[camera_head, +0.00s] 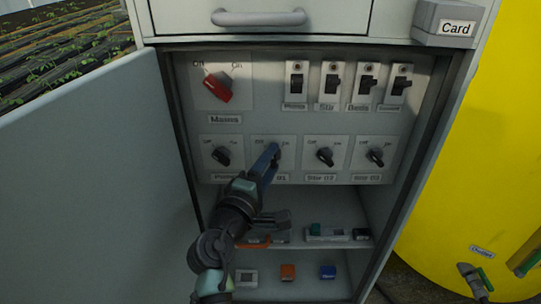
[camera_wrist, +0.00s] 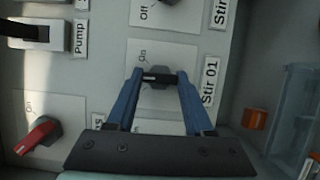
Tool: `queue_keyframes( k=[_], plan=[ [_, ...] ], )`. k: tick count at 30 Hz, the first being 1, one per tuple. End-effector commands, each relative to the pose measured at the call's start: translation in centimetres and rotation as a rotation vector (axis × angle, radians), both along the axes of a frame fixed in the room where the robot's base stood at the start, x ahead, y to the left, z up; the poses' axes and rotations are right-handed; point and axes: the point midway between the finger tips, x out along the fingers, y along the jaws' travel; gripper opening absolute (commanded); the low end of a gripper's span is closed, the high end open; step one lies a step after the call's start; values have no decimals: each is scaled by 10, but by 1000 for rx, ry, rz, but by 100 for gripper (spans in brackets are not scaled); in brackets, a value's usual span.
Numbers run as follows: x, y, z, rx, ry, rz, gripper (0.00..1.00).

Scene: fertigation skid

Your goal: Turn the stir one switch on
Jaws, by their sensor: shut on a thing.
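The stir one switch is a dark rotary knob (camera_wrist: 158,78) on a pale plate (camera_wrist: 165,50) labelled "Stir 01" in the wrist view. My gripper (camera_wrist: 160,75) has its two blue fingers shut on this knob, one on each side. In the head view my gripper (camera_head: 271,152) reaches up to the lower switch row and covers most of the knob and part of its label. "On" is readable on the plate in the wrist view. The fingers hide the rest, and I cannot tell which mark the knob points at.
The Stir 02 knob (camera_head: 325,156) is just right, and another dark knob (camera_head: 222,157) is left. The red Mains switch (camera_head: 218,88) and several breakers (camera_head: 333,85) are above. The open cabinet door (camera_head: 90,180) stands left. A shelf (camera_head: 340,243) holds small parts below.

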Motion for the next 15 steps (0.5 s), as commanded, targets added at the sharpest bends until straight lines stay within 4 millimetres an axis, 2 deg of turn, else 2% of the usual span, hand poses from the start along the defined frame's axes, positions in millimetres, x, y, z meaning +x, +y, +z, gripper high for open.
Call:
queue_keyframes(
  k=[15],
  plan=[
    [0,0,7,486,2,0,0]
  ],
)
